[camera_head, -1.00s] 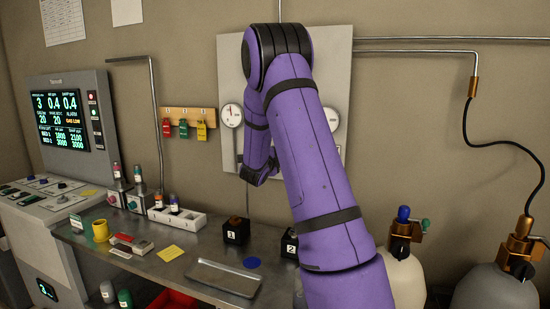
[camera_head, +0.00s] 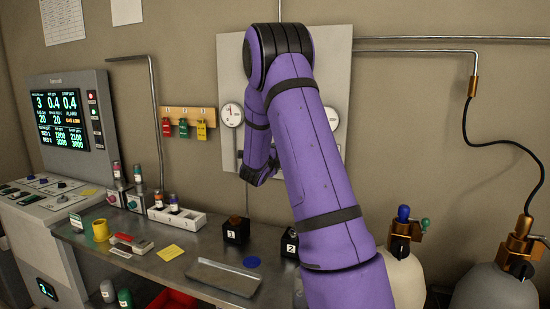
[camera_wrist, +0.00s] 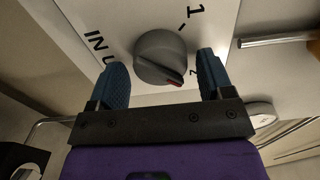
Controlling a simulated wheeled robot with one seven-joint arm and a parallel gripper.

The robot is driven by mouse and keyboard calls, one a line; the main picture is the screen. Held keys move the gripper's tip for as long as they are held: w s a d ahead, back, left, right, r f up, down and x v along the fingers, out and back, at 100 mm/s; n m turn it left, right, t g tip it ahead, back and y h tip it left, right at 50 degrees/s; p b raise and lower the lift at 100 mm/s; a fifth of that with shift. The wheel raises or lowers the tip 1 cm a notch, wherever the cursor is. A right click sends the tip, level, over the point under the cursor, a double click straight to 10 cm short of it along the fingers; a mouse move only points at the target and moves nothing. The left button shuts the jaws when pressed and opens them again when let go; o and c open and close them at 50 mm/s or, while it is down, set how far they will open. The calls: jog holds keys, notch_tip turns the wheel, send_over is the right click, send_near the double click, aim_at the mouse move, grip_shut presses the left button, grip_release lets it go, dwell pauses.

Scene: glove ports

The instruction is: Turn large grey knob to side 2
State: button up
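The large grey knob (camera_wrist: 160,54) shows in the wrist view on a pale panel (camera_wrist: 235,18). Its red mark sits on the lower right of its rim, turned toward a small, partly hidden "2" by the right finger. A "1" is printed at the upper right and "IN U" at the left. My gripper (camera_wrist: 160,72) is open, with one blue finger on each side of the knob and a visible gap on both sides. In the head view my purple arm hides the knob and gripper; the panel (camera_head: 334,60) shows behind it.
Two gauges (camera_head: 231,115) flank my arm on the panel. A pipe (camera_wrist: 275,40) runs to the right of the panel in the wrist view. A bench with a metal tray (camera_head: 222,278) and black numbered blocks (camera_head: 236,232) stands below. Gas cylinders (camera_head: 405,275) stand at the right.

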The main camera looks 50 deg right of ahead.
jog(key=shift+a, duration=0.1)
jog(key=v, duration=1)
jog(key=shift+s+a, duration=0.15)
jog(key=shift+a, duration=0.1)
dwell(0.4)
jog(key=s+a+r+n+t+y, duration=0.25)
jog(key=a+r+n+y, duration=0.25)
jog(key=a+n+y, duration=0.45)
jog(key=s+a+r+n+t+y, duration=0.25)
jog(key=a+r+n+y, duration=0.35)
jog(key=a, duration=0.6)
jog(key=s+a+f+n+g, duration=0.1)
jog(key=s+a+n+g, duration=0.1)
jog(key=s+n, duration=0.3)
jog(key=s+a+f+n+g, duration=0.1)
jog(key=s+a+n, duration=0.3)
jog(key=s, duration=0.8)
jog(key=s+a+f+n+g+y, duration=0.1)
jog(key=s+a+n+g, duration=0.2)
jog(key=s+n, duration=0.4)
jog(key=shift+s+a+g, duration=0.25)
jog(key=shift+s+g, duration=0.05)
jog(key=shift+s, duration=0.45)
